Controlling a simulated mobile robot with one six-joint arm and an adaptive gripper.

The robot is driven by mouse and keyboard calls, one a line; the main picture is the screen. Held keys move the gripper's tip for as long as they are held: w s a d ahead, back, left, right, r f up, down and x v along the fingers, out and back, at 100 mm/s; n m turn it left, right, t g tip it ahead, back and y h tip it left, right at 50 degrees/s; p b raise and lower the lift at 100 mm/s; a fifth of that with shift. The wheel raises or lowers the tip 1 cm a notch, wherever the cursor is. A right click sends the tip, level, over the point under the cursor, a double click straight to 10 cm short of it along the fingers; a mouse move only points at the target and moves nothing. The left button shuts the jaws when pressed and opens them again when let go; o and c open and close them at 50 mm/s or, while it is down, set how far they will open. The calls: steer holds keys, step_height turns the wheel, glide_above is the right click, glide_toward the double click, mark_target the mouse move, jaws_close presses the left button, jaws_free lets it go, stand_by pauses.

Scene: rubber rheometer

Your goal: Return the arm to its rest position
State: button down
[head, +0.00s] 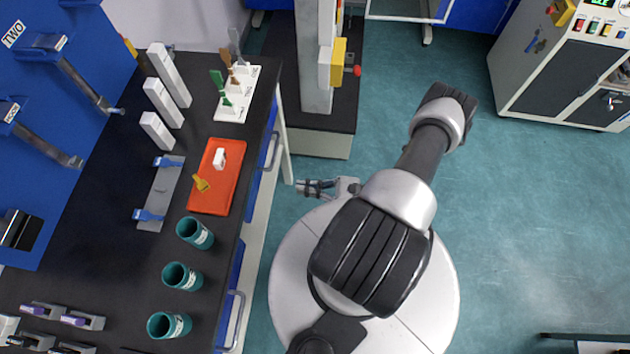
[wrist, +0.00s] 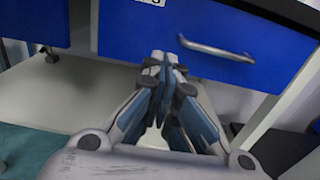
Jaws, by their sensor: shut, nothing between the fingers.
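My arm extends over my round base on the right of the head view, bent with its elbow toward the upper right. My gripper (head: 303,187) is low beside the black-topped bench (head: 110,235), clear of the bench's right side. In the wrist view my gripper (wrist: 165,62) is shut and empty, its fingertips together in front of a blue drawer (wrist: 215,40) with a metal handle. I cannot tell the exact gap between the fingertips and the drawer front.
The bench holds an orange tray (head: 208,205), several teal cups (head: 181,276), white blocks (head: 168,80) and a white tool rack (head: 240,100). A column machine (head: 330,145) stands beyond my gripper. A cabinet (head: 560,75) is at upper right.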

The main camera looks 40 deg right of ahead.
steer(key=shift+v, duration=1.1)
steer(key=w+a+r+n+g+h, duration=0.1)
steer(key=w+a+r+n+g, duration=0.1)
steer(key=r+n+g, duration=0.8)
steer(key=w+a+r+n+g+h, duration=0.15)
steer(key=r+n+g, duration=0.35)
steer(key=r, duration=0.9)
steer(key=s+a+r+n+t+h, duration=0.2)
steer(key=r+n, duration=0.4)
steer(key=r, duration=0.3)
steer(key=s+a+r+n+t+h, duration=0.3)
steer(key=s+a+r+n+h, duration=0.1)
steer(key=a+r+n+h, duration=0.3)
steer(key=shift+s+a+r+t, duration=0.3)
steer(key=shift+s+r, duration=0.05)
steer(key=shift+r, duration=1)
